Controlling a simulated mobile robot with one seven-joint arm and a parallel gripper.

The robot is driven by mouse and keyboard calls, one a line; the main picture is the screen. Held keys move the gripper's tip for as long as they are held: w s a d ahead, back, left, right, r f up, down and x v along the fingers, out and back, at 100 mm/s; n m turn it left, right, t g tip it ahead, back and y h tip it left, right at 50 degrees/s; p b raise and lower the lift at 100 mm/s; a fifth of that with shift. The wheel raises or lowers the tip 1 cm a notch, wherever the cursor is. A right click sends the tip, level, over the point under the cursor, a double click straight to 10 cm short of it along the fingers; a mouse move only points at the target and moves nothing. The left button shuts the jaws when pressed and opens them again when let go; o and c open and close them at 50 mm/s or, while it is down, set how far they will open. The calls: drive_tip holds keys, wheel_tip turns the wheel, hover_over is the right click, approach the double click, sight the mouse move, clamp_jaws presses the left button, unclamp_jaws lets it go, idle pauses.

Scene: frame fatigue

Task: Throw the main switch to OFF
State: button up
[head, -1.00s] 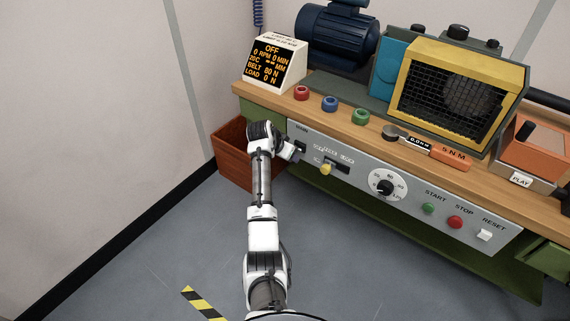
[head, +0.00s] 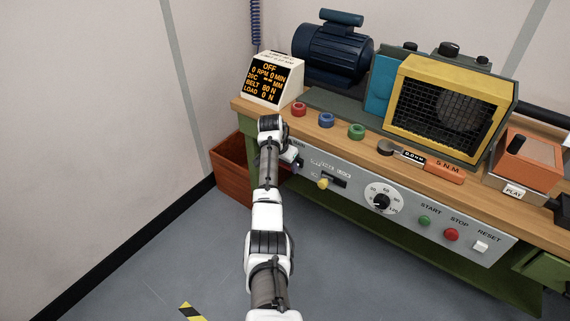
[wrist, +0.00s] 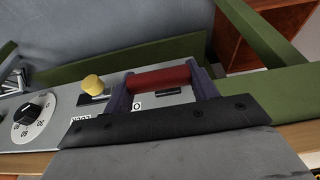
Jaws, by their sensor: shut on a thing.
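The main switch's red handle (wrist: 160,78) shows in the wrist view as a short bar lying between my two dark purple fingers. My gripper (wrist: 162,85) is shut on it. In the head view my gripper (head: 290,160) is at the left end of the grey control panel (head: 400,228), just under a small label. My wrist and fingers hide the switch there, so its lever position is hard to tell.
A yellow knob (head: 323,183) sits just right of my gripper, then a round dial (head: 381,201) and START, STOP and RESET buttons. A display (head: 273,80) reading OFF stands on the bench above. A reddish-brown crate (head: 232,165) is on the floor at left.

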drive_tip(key=o, duration=1.4)
drive_tip(key=shift+r, duration=0.1)
drive_tip(key=b+v, duration=0.2)
drive_tip(key=v, duration=1.1)
drive_tip(key=shift+s+a+r+b, duration=0.1)
drive_tip(key=shift+s+r+b, duration=0.05)
drive_tip(key=shift+r+b, duration=0.2)
